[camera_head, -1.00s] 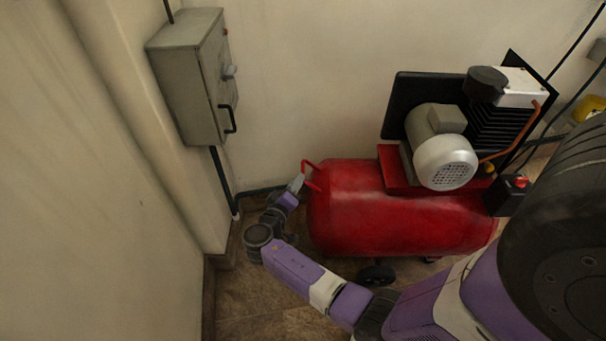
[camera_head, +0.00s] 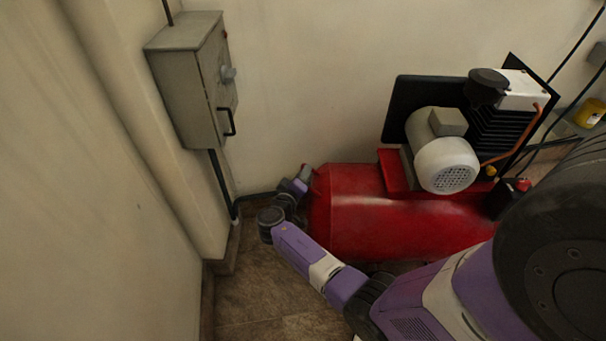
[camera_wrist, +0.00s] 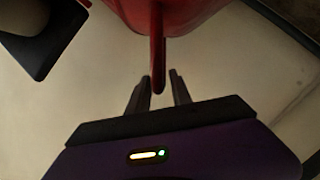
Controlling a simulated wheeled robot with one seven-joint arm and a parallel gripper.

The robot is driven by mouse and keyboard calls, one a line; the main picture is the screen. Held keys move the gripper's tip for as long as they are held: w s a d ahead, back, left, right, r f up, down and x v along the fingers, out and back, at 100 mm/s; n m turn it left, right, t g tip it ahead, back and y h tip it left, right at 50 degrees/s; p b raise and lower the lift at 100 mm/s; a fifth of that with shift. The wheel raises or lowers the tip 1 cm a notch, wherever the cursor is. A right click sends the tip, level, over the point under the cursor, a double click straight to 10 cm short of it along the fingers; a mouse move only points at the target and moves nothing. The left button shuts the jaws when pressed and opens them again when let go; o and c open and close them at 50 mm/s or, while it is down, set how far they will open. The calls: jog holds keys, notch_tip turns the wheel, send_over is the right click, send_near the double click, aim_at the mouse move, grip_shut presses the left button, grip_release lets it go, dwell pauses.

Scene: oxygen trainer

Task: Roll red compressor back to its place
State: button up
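The red compressor (camera_head: 400,222) stands against the back wall, with a grey motor (camera_head: 446,163) and black pump on top. Its red handle (camera_wrist: 158,55) shows in the wrist view, pointing down between the fingers of my gripper (camera_wrist: 159,90). The fingers are apart, one on each side of the handle's end, with a gap visible beside it. In the head view my gripper (camera_head: 303,178) is at the tank's left end, where the arm partly hides the handle. My arm also hides the compressor's wheels.
A grey electrical box (camera_head: 193,85) hangs on the wall at the left, with a black conduit (camera_head: 222,185) running down from it. The tiled floor (camera_head: 262,290) is clear at the lower left. A yellow object (camera_head: 590,112) is at the far right.

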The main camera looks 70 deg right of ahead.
grip_shut()
dwell(1.2)
